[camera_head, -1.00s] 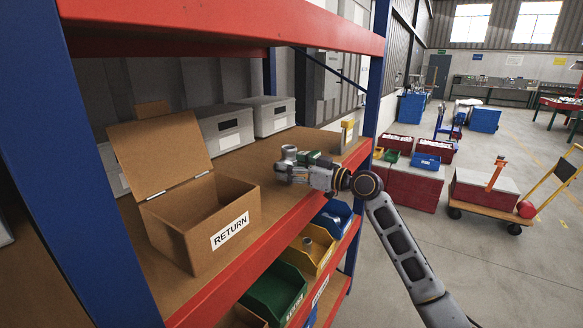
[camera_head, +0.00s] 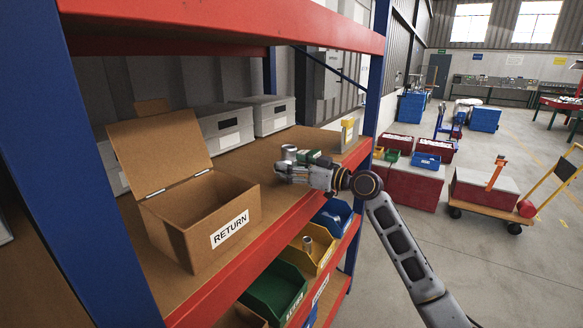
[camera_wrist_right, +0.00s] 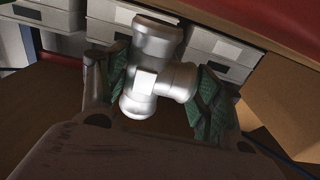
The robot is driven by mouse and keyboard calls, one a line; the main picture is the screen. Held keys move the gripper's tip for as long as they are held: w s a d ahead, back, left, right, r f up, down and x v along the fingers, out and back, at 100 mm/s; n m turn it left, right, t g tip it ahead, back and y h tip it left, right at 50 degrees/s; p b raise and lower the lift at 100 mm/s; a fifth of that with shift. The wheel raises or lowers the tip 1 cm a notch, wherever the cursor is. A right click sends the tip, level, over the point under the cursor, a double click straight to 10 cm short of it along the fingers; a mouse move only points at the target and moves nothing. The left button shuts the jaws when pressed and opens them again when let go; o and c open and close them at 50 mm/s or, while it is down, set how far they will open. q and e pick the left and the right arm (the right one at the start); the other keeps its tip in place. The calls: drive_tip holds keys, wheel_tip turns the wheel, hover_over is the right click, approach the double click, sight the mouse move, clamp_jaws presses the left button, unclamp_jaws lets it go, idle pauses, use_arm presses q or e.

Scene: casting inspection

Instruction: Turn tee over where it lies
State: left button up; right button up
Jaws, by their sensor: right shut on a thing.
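The tee (camera_wrist_right: 157,68) is a silvery metal pipe fitting with a pale square patch on its body. In the right wrist view it sits between the green-padded fingers of my right gripper (camera_wrist_right: 160,92), which is shut on it. In the head view the tee (camera_head: 289,152) shows as a small grey piece at the tip of my right gripper (camera_head: 290,168), over the brown shelf board. I cannot tell whether the tee touches the board. My left gripper is not in view.
An open cardboard box marked RETURN (camera_head: 205,222) stands on the shelf (camera_head: 250,160) to the left. Grey lidded boxes (camera_head: 268,115) line the back. A yellow-and-white item (camera_head: 348,130) stands near the blue upright (camera_head: 376,75). Green (camera_head: 275,292), yellow (camera_head: 310,250) and blue (camera_head: 333,218) bins sit below.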

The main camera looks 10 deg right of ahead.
drive_tip(key=shift+f+b, duration=0.45)
idle(0.5)
drive_tip(key=o, duration=1.7)
drive_tip(key=shift+o, duration=0.4)
drive_tip(key=shift+f, duration=0.2)
drive_tip(key=v, duration=1.2)
drive_tip(key=shift+r, duration=0.15)
